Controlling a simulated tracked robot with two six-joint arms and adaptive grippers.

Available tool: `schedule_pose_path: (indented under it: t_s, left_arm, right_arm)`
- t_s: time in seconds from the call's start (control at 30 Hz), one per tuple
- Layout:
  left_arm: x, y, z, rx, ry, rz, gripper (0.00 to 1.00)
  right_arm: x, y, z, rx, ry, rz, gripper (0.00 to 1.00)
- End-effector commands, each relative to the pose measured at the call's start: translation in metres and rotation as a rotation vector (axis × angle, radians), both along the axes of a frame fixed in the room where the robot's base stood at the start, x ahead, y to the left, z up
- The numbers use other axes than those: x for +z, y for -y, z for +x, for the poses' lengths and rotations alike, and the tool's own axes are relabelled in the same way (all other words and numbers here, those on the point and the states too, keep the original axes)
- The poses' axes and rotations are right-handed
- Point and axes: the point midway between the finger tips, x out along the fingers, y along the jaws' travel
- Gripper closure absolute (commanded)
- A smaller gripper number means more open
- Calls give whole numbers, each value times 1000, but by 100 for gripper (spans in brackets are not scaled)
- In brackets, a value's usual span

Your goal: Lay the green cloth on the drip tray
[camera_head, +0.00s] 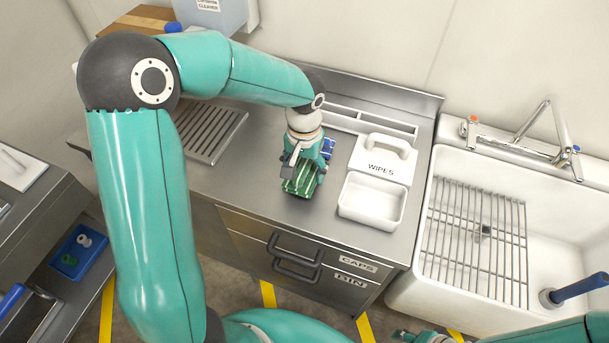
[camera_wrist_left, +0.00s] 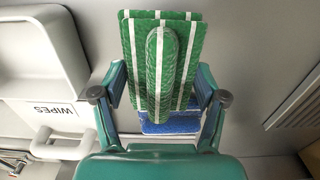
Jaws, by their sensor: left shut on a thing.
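The green cloth (camera_head: 302,186) has white stripes and is folded, with a raised ridge pinched between my left gripper's fingers. My left gripper (camera_head: 303,172) is shut on it over the counter, left of the white wipes box. The cloth also shows in the left wrist view (camera_wrist_left: 128,62), with the left gripper (camera_wrist_left: 160,95) around its ridge. The gap between cloth and counter is hard to judge. The drip tray (camera_head: 213,133) is a bare ribbed metal tray to the left, partly behind my left arm; its edge shows in the wrist view (camera_wrist_left: 300,103). My right gripper (camera_head: 425,337) barely shows at the bottom edge.
A blue cloth (camera_head: 328,148) lies just behind the green one. The white wipes box (camera_head: 383,158) with its open tray (camera_head: 372,200) stands right of it, before a divided white tray (camera_head: 368,122). A sink with a rack (camera_head: 475,240) is right. Counter between cloth and drip tray looks clear.

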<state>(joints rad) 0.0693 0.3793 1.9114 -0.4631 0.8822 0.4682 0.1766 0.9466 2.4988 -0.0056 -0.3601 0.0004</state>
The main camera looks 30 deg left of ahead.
Motion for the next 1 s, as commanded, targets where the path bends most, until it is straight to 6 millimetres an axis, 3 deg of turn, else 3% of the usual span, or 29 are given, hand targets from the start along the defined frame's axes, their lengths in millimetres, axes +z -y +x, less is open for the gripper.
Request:
schedule_pose_path:
  t_s: [0.2, 0.57, 0.6, 0.73, 1.0]
  left_arm:
    - [-28, 0, 0, -1, -2, 1, 56]
    - [-33, 0, 0, 0, 0, 0, 56]
    - [-32, 0, 0, 0, 0, 0, 25]
    - [-32, 0, 0, 0, 0, 0, 3]
    - [-31, 0, 0, 1, 0, 0, 3]
  right_arm:
    - [0, 0, 0, 0, 0, 0, 60]
    - [-3, 0, 0, 0, 0, 0, 60]
    - [-3, 0, 0, 0, 0, 0, 60]
    - [-2, 0, 0, 0, 0, 0, 60]
    - [-2, 0, 0, 0, 0, 0, 60]
